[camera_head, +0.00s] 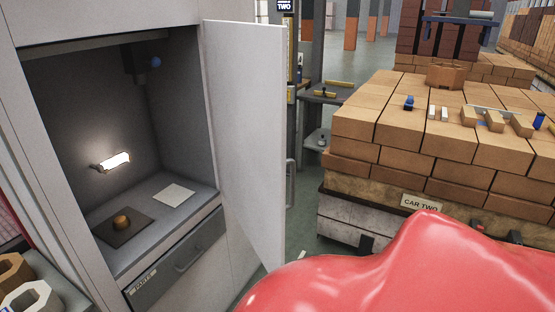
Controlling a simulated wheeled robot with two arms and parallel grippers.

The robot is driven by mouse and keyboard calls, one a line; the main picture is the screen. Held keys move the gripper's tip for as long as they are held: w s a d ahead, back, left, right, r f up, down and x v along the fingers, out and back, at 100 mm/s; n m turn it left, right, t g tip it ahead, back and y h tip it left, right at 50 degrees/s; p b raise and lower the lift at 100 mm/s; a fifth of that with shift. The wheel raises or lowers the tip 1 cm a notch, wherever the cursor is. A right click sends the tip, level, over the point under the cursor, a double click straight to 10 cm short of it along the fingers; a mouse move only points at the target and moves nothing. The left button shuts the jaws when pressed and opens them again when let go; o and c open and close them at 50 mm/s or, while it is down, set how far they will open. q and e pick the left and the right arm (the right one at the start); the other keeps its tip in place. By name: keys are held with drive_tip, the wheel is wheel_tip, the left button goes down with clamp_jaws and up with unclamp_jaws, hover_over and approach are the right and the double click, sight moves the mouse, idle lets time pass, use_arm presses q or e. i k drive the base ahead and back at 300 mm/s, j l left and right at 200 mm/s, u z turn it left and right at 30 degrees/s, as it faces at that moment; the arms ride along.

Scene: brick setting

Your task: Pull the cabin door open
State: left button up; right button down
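The cabin door (245,130) is a tall pale panel that stands swung open on the right side of the grey cabin (215,265). A bar handle (290,183) shows just past the door's outer edge. The open front shows a lit compartment with a glowing lamp (112,162), a dark square pad (115,230) with a small orange-brown piece (121,222) on it, and a white sheet (174,195). Neither of my grippers is in view.
A drawer (180,263) with a handle sits under the compartment. At right, a car (345,215) labelled "CAR TWO" carries stacked bricks (450,130) with small items on top. A narrow strip of floor (308,235) lies between door and car. Hollow blocks (22,290) are at lower left.

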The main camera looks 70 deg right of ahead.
sight(246, 62)
drive_tip(key=j+z, duration=0.45)
drive_tip(key=j, duration=0.35)
drive_tip(key=l+z, duration=0.2)
drive_tip(key=z, duration=0.15)
drive_tip(key=l+z, duration=0.15)
drive_tip(key=z, duration=0.2)
drive_tip(key=l+z, duration=0.3)
drive_tip(key=j, duration=0.1)
